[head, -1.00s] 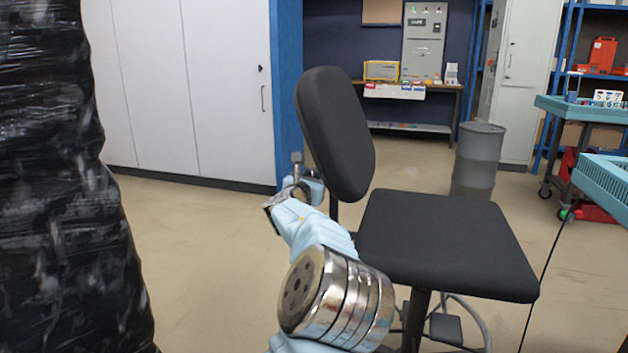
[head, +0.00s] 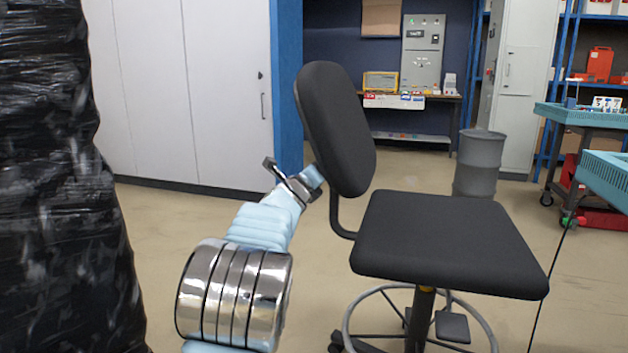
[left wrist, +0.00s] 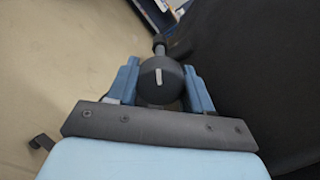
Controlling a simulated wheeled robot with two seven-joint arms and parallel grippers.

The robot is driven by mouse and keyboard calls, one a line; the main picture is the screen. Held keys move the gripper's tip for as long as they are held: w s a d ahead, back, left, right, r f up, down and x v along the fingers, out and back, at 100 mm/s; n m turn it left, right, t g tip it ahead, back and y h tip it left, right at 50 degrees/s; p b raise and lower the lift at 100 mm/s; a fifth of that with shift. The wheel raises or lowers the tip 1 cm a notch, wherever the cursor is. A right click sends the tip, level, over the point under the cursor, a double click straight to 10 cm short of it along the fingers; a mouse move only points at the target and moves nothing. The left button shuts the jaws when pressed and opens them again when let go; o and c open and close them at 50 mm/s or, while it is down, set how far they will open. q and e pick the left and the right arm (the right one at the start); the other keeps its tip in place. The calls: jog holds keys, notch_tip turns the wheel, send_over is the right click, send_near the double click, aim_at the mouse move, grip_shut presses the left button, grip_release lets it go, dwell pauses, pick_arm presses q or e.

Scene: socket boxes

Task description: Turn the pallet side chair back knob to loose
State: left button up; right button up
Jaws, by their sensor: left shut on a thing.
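The black office chair stands ahead, with its backrest (head: 338,130) upright and its seat (head: 448,240) to the right. In the left wrist view, the round dark knob (left wrist: 161,82) with a white pointer mark sits between the two blue fingers of my left gripper (left wrist: 160,85). The fingers are shut on its sides, and the mark is close to upright, tilted slightly. In the head view my left gripper (head: 312,180) is behind the backrest's lower left edge and hides the knob. My right gripper is not in view.
A black-wrapped pallet load (head: 60,180) fills the left side. A grey drum (head: 478,165) stands behind the chair, and teal carts (head: 588,116) are at the right. The floor left of the chair is clear.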

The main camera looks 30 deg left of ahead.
pick_arm(q)
jog(key=n+b, duration=0.1)
jog(key=n, duration=0.2)
jog(key=n+b, duration=0.2)
jog(key=n, duration=0.1)
jog(key=shift+f+n, duration=0.2)
jog(key=shift+n, duration=0.1)
jog(key=n+b, duration=0.1)
jog(key=n, duration=0.3)
jog(key=shift+w+d, duration=0.1)
jog(key=shift+r+n+b, duration=0.2)
jog(key=shift+n+b, duration=0.25)
jog(key=shift+n, duration=0.45)
jog(key=shift+d, duration=0.1)
jog(key=o, duration=1)
